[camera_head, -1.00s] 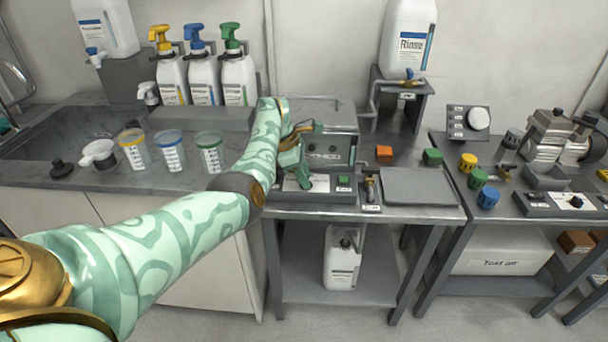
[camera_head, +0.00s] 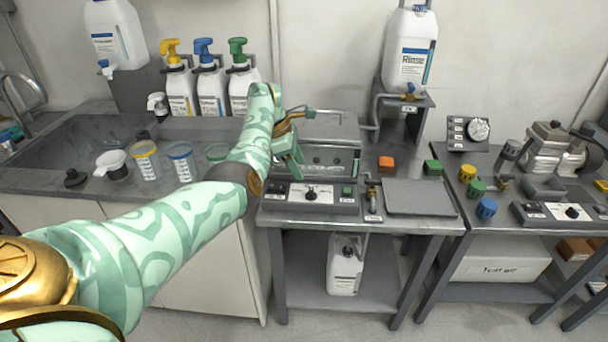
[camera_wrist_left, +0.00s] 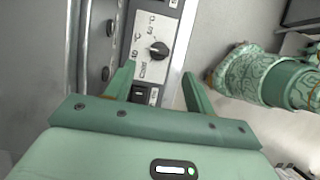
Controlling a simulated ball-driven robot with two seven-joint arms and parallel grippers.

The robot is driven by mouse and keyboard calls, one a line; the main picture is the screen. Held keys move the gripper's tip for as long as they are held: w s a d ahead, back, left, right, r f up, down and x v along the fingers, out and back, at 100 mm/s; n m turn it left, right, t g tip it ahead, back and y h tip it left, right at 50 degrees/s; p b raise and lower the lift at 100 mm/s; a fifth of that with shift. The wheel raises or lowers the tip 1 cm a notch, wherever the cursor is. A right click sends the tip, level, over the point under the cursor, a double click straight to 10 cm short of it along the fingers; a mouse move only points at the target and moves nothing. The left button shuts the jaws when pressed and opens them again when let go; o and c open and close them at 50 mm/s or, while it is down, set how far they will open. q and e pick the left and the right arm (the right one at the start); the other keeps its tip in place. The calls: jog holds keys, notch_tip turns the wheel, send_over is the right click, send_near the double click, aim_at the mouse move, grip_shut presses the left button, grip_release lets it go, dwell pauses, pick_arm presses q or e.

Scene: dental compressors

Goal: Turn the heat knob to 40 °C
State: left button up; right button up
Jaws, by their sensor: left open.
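The heat knob (camera_head: 311,194) is a small black dial on a white plate at the front of the grey control panel. In the left wrist view the black knob (camera_wrist_left: 159,49) shows close up, with printed temperature marks beside it. Its exact setting is too small to read. My left gripper (camera_head: 289,158) is above and behind the panel, in front of the grey metal box. In the wrist view my open left gripper (camera_wrist_left: 156,75) has nothing between its fingers, and the knob lies beyond the fingertips, apart from them. My right gripper is not in view.
A green button (camera_head: 347,191) sits on the panel right of the knob, with a small brass tap (camera_head: 372,194) beyond it. The grey metal box (camera_head: 330,148) stands behind the panel. A flat grey tray (camera_head: 420,197) lies to the right.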

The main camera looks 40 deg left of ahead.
pick_arm(q)
jog(key=p+v, duration=0.2)
jog(key=v, duration=0.5)
jog(key=shift+a+r+p, duration=0.15)
jog(key=shift+r+p, duration=0.15)
jog(key=shift+r, duration=0.05)
jog(key=shift+s+f, duration=0.1)
